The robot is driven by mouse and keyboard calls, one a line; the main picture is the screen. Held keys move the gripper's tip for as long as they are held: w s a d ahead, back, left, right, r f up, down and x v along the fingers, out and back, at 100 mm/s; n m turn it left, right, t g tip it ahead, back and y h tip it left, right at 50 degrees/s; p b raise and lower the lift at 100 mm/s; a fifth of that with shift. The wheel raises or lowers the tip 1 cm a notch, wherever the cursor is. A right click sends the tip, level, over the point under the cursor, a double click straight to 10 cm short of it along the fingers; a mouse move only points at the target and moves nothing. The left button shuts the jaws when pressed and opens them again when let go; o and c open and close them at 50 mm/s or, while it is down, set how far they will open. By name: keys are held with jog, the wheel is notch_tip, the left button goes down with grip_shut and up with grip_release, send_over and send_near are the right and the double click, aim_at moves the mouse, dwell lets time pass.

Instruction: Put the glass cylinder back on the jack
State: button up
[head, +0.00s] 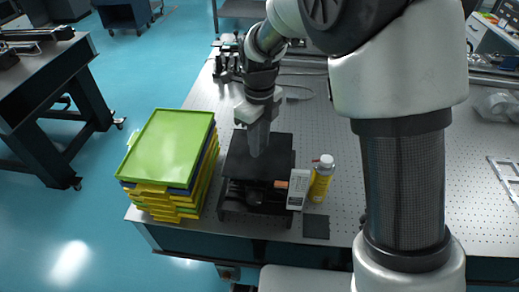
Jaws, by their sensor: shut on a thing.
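The jack (240,165) is black, with a flat dark top plate, and stands near the front edge of the perforated optical table. My gripper (257,147) points down over the jack's top plate, its grey fingers shut. The glass cylinder is hard to make out; it seems to be between the fingers and mostly hidden by them. I cannot tell whether its lower end touches the plate.
A stack of green and yellow trays (168,145) stands close to the jack's left. Optical parts (229,62) stand behind.

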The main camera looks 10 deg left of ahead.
jog(key=shift+f, duration=1.7)
jog(key=shift+f, duration=0.2)
jog(key=o, duration=1.1)
jog(key=shift+c, duration=0.2)
